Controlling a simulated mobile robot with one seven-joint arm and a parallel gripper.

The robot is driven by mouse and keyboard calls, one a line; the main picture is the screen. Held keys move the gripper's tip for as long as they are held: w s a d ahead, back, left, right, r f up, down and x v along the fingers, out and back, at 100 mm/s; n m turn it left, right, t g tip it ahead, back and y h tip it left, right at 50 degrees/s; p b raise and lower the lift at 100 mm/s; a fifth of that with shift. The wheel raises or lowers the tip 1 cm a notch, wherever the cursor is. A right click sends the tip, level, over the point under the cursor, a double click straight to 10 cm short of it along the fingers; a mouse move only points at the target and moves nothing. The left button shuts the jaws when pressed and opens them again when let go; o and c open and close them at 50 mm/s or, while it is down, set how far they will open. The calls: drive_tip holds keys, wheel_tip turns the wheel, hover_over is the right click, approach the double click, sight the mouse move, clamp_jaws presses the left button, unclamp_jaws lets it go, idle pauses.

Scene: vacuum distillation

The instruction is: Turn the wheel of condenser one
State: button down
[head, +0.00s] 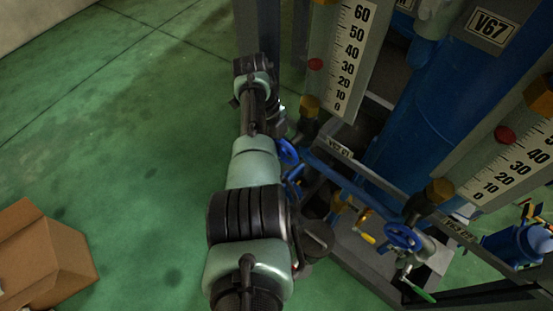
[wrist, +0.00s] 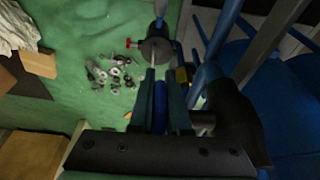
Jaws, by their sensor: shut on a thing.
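My gripper (wrist: 162,78) is in the middle of the wrist view, with its two dark fingers closed on a blue wheel (wrist: 160,105). The wheel shows as a narrow blue strip, seen edge-on between the fingers. In the head view, a blue handwheel (head: 288,151) sits just right of my arm, partly hidden by it, below the left gauge. My fingers cannot be made out in that view. A second blue handwheel (head: 403,236) stands at lower right, apart from my arm. The frames do not clearly show which wheel is marked condenser one.
Two scale gauges, left (head: 349,60) and right (head: 515,165), stand by a large blue vessel (head: 410,125). Blue pipes and a grey frame crowd the right. A cardboard box (head: 40,255) is on the green floor, which is otherwise open at left. Small metal parts (wrist: 112,75) lie on the floor.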

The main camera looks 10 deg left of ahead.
drive_tip(key=shift+s+d+f+h+b, duration=0.15)
drive_tip(key=shift+h+b, duration=0.25)
drive_tip(key=shift+b, duration=0.55)
drive_tip(key=c, duration=0.9)
unclamp_jaws()
drive_tip(key=b+v, duration=0.1)
drive_tip(key=v, duration=0.3)
drive_tip(key=b+v, duration=0.1)
drive_tip(key=v, duration=0.3)
drive_tip(key=b+v, duration=0.1)
drive_tip(key=v, duration=0.4)
drive_tip(key=shift+w, duration=0.3)
